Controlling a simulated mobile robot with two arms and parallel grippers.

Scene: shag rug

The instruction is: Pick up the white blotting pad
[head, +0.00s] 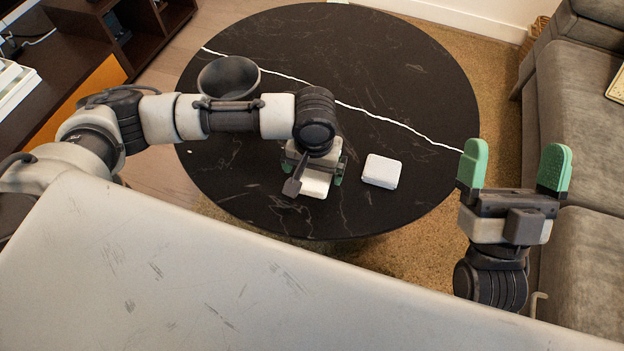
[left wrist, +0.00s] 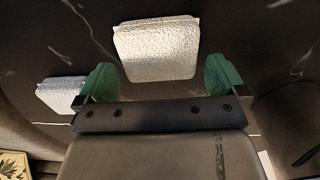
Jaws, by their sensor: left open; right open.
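Two white, rounded, block-like pads lie on the black round table. One white pad (head: 315,184) is partly hidden under my left gripper (head: 315,168). In the left wrist view this textured white pad (left wrist: 157,48) sits just beyond and between the open green fingertips (left wrist: 162,76), with nothing gripped. The other white pad (head: 382,171) lies to the right of it and shows at the left of the wrist view (left wrist: 60,93). The frames do not show which is the blotting pad. My right gripper (head: 514,167) is open, empty and raised, right of the table.
The black table (head: 420,80) with a white vein is mostly clear. A dark bowl (head: 228,78) stands on its left side, behind my left forearm. A grey sofa (head: 585,110) is at the right, and a dark shelf unit (head: 85,45) at the upper left.

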